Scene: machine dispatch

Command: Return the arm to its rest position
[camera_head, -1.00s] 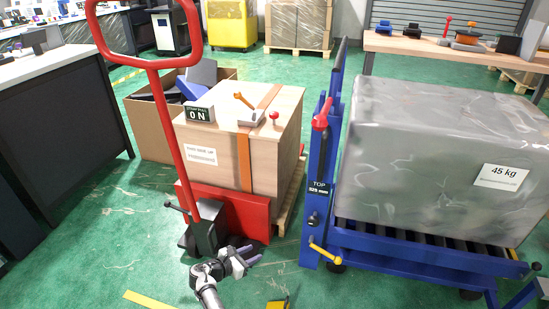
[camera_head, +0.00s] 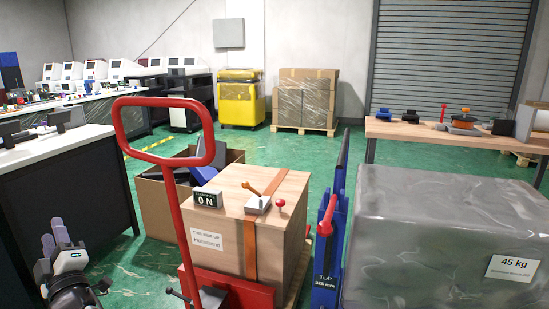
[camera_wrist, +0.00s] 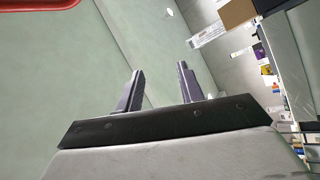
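My gripper (camera_head: 57,237) is at the lower left in the head view, raised in front of the dark workbench side and pointing up. In the wrist view its two fingers (camera_wrist: 161,90) stand apart with nothing between them. My arm below the gripper runs off the bottom edge of the head view.
A red pallet jack handle (camera_head: 170,160) stands right of my gripper, beside a wooden crate (camera_head: 228,262) with a switch box on top. A dark workbench (camera_head: 75,190) is at left. A wrapped 45 kg block (camera_head: 430,240) stands at right. Green floor lies open behind.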

